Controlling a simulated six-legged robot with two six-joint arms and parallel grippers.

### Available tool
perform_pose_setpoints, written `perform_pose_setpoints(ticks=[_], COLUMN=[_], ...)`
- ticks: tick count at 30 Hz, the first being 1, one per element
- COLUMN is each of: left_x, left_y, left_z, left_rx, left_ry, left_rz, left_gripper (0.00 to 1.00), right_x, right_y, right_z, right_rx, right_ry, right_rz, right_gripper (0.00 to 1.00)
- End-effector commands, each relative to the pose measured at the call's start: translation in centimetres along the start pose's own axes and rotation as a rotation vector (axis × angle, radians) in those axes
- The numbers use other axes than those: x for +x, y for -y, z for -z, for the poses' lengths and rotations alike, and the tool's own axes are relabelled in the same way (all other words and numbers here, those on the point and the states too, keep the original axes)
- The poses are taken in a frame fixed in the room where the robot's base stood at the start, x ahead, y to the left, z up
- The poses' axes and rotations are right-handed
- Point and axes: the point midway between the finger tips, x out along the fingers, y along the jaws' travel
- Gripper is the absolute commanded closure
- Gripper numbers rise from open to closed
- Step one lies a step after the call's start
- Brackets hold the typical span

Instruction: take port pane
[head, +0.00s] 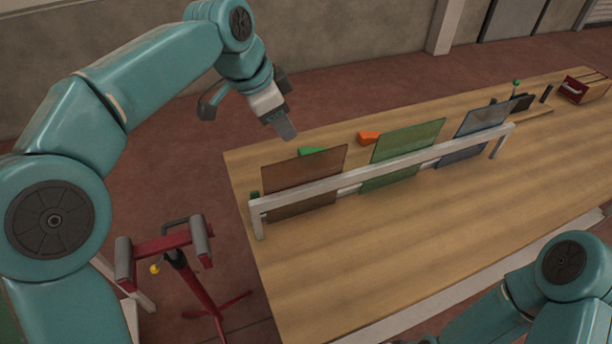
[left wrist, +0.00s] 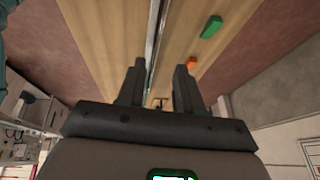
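Three panes stand upright in a row in a pale rack (head: 380,168) on the wooden table. The brown pane (head: 303,178) is at the left, the green pane (head: 405,152) in the middle and the blue pane (head: 482,128) at the right. My left gripper (head: 284,130) is above and behind the brown pane's upper edge, apart from it as far as I can tell. In the left wrist view, its two fingers (left wrist: 160,76) are apart with a gap between them and nothing visibly held. My right arm shows at the lower right, but its gripper is out of view.
A green wedge (head: 312,151) and an orange wedge (head: 369,137) lie behind the rack. A red stand (head: 172,244) with grey rollers stands on the floor left of the table. A red box (head: 583,87) sits at the far right. The table's front is clear.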

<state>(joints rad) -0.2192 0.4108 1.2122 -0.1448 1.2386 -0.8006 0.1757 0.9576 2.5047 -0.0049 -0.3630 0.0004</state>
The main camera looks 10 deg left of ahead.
Motion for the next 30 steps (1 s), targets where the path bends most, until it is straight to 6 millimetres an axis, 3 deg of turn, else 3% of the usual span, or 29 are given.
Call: perform_pose_setpoints(ticks=[4, 15, 23, 30], left_x=[0.4, 8.4, 10.8, 14.6], left_y=[-0.5, -1.1, -0.9, -0.8], left_z=[-0.1, -0.3, -0.3, -0.6], left_rx=[0.008, 0.008, 0.007, 0.008], left_ry=[0.0, 0.002, 0.0, 0.001], left_rz=[0.0, -0.002, 0.0, -0.002], left_gripper=[0.65, 0.65, 0.65, 0.65], right_x=[-0.1, -0.5, -0.9, -2.1], right_y=[0.0, 0.2, 0.3, 0.7], right_z=[0.0, 0.0, 0.0, 0.0], right_rx=[0.0, 0.0, 0.001, 0.0], right_ry=[0.0, 0.0, 0.0, 0.0], right_rz=[0.0, 0.0, 0.0, 0.0], right_gripper=[0.57, 0.57, 0.57, 0.57])
